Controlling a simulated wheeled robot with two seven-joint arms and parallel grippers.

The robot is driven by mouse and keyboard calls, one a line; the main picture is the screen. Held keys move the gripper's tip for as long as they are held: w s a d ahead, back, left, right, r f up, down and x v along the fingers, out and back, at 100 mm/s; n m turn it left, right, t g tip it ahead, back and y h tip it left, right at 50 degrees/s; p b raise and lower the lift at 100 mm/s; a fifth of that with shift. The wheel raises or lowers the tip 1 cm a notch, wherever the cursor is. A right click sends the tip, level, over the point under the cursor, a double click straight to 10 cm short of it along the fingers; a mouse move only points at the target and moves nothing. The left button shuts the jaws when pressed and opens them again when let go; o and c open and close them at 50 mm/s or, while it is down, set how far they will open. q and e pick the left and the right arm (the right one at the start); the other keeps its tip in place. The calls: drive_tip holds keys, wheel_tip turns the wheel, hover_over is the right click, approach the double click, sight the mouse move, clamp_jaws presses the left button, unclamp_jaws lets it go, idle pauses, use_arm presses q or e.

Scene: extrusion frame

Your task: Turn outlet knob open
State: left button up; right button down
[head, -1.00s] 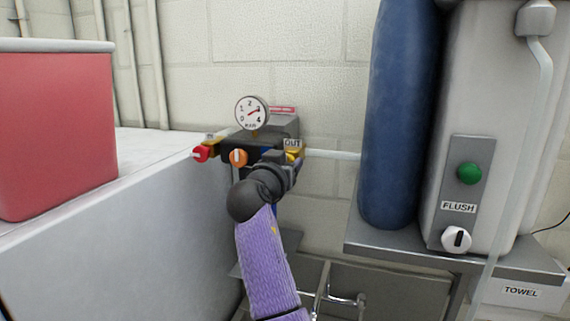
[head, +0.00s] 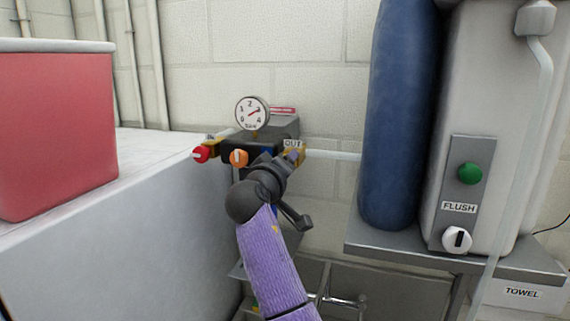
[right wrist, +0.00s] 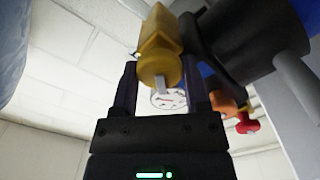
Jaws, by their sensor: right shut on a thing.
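The outlet valve (head: 301,156) is a yellow fitting under an "OUT" label on the right side of a dark regulator block (head: 278,130). My right gripper (head: 287,158) reaches it from below and hides most of its front. In the right wrist view the yellow outlet knob (right wrist: 157,66), with a small grey tab on its face, sits between the two dark fingers of my right gripper (right wrist: 160,72). The fingers are shut on it. How far the knob is turned cannot be told. My left gripper is not in view.
A gauge (head: 252,113) stands on the block, with a red knob (head: 201,153) and orange knob (head: 238,158) at left. A white counter (head: 110,225) bears a red bin (head: 55,130). A blue cylinder (head: 400,120) and flush panel (head: 472,190) stand at right.

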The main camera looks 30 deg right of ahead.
drive_tip(key=shift+f+n, duration=0.2)
drive_tip(key=shift+n, duration=3.9)
drive_tip(key=shift+c, duration=2)
unclamp_jaws()
drive_tip(key=shift+a, duration=0.1)
drive_tip(key=o, duration=0.3)
drive_tip(key=shift+a, duration=0.15)
